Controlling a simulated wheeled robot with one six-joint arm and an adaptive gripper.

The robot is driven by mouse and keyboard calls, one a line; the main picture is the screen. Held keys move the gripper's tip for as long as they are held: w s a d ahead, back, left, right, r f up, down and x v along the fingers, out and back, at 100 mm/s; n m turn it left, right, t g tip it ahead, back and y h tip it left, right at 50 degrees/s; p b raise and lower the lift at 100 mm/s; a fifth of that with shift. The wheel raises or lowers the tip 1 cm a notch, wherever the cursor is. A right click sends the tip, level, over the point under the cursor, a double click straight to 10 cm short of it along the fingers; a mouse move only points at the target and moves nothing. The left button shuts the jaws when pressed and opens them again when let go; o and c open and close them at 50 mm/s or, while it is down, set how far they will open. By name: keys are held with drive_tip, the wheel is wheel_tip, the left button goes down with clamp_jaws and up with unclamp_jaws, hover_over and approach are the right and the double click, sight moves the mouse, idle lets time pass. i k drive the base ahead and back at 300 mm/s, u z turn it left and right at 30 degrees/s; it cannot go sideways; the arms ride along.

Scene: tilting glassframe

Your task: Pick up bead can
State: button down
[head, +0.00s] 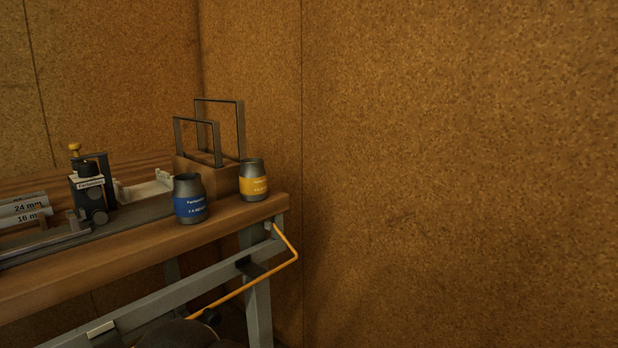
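Two small dark grey cans stand upright near the right end of the wooden workbench (130,246) in the head view. One can has a blue label band (190,199) and stands near the front edge. The other can has a yellow label band (253,180) and stands to its right, near the bench corner. The label text is too small to read, so I cannot tell which is the bead can. My gripper does not show in this view.
Behind the cans, a wooden block (224,184) holds upright metal frames (241,130). A dark device on a rail (92,190) and labelled tubes (24,208) lie to the left. An orange bar (270,279) juts from the bench's right end. Brown walls (450,170) close off the right.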

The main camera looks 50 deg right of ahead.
sight(252, 175)
drive_tip(key=z, duration=1.25)
drive_tip(key=k, duration=0.45)
drive_tip(key=u, duration=0.6)
drive_tip(key=i, duration=0.2)
drive_tip(key=z, duration=0.55)
